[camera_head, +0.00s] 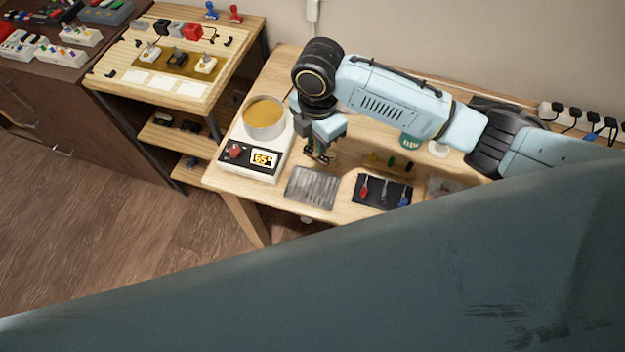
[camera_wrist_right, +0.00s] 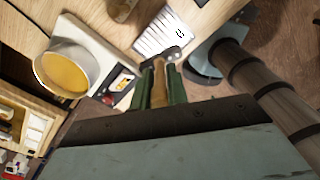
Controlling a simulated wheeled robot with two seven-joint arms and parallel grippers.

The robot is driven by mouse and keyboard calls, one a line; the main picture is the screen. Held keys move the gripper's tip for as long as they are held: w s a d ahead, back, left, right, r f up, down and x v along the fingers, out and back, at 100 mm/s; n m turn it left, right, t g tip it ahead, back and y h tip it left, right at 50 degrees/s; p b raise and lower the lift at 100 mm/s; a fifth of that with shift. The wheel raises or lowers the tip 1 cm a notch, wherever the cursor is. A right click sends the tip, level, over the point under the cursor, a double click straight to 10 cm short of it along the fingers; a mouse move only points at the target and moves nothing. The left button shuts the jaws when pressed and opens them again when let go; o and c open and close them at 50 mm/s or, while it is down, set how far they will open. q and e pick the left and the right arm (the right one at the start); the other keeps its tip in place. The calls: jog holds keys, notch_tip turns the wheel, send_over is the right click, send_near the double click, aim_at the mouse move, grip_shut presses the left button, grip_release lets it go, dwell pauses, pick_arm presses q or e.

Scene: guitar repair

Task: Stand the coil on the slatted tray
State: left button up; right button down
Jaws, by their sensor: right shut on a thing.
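My right gripper (camera_head: 318,155) hangs over the workbench, just behind the slatted tray (camera_head: 313,187), a grey ribbed plate near the bench's front edge. In the right wrist view its green fingers (camera_wrist_right: 160,88) are shut on the coil (camera_wrist_right: 160,82), a tan-brown piece with a dark end beyond the fingertips. The coil appears held above the bench, apart from the tray; exact height is hard to tell. The tray also shows ahead of the fingers in the wrist view (camera_wrist_right: 155,38), with a small dark mark on it. My left gripper is not in view.
A pot of amber liquid (camera_head: 264,118) stands on a white heater (camera_head: 250,160) with a lit display, left of the gripper. A black mat (camera_head: 374,193) with red- and blue-handled tools lies right of the tray. Power sockets (camera_head: 575,115) line the wall. My own arm fills the foreground.

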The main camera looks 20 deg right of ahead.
jog(key=shift+s+a+f+n+b, duration=0.15)
jog(key=shift+f+n, duration=0.5)
jog(key=shift+f, duration=1.25)
jog(key=shift+s+a+f+n+b, duration=0.15)
jog(key=shift+f+n, duration=0.45)
jog(key=shift+f, duration=1.3)
jog(key=shift+s+a+f+n, duration=0.2)
jog(key=shift+f+n, duration=0.45)
jog(key=shift+f, duration=1.25)
jog(key=shift+f, duration=0.1)
jog(key=c, duration=1.4)
grip_release()
notch_tip(320, 180, up, 12)
jog(key=shift+r+p, duration=0.1)
jog(key=shift+p, duration=0.65)
